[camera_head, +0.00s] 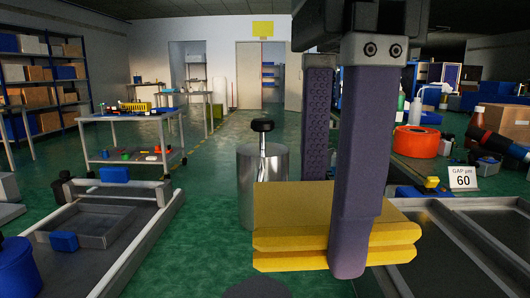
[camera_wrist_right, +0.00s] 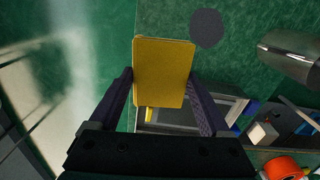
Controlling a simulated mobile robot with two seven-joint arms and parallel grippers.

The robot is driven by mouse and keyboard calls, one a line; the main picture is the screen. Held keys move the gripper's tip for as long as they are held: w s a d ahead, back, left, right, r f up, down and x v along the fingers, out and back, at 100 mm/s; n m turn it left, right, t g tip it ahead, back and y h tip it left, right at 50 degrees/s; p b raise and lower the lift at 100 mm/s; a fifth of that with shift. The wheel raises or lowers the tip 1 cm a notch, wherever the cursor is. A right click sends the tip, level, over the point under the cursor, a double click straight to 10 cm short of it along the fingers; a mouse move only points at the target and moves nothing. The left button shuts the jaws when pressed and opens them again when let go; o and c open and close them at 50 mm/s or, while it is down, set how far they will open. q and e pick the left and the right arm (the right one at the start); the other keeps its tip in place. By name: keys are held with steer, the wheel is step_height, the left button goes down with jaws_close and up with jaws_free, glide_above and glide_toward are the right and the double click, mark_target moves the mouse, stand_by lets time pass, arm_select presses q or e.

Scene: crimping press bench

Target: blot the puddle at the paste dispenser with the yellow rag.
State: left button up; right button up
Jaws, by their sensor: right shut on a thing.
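The yellow rag (camera_head: 290,210) is a thick folded pad. My right gripper (camera_head: 338,222) is shut on it, with one finger on the near side and the other partly hidden behind it. The right wrist view shows the rag (camera_wrist_right: 163,70) between both fingers, above the green floor. A shiny metal cylinder with a black knob (camera_head: 262,185), possibly the paste dispenser, stands beyond the rag, apart from it. A flat dark round patch (camera_head: 255,288) shows at the bottom edge and in the right wrist view (camera_wrist_right: 207,28); I cannot tell whether it is the puddle. My left gripper is out of view.
A grey bench frame with a tray (camera_head: 90,228) is at left, and metal trays (camera_head: 440,275) at right. An orange ring (camera_head: 416,141), bottles and a "GAP pm 60" sign (camera_head: 463,178) stand at right. A trolley (camera_head: 130,132) is farther back. Green floor is clear at centre left.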

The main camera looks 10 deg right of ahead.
steer(key=f+n, duration=0.2)
steer(key=f, duration=0.2)
steer(key=f+n, duration=0.3)
steer(key=f, duration=0.2)
steer(key=f+n+p, duration=0.1)
steer(key=f+n, duration=0.2)
steer(key=f, duration=0.1)
steer(key=shift+s+f, duration=0.15)
steer(key=shift+s, duration=0.1)
steer(key=shift+f+b, duration=0.1)
steer(key=shift+b, duration=0.3)
step_height(320, 180, down, 4)
steer(key=b, duration=0.4)
steer(key=shift+r, duration=0.2)
steer(key=shift+f+b, duration=0.65)
steer(key=shift+b, duration=0.15)
steer(key=o, duration=0.9)
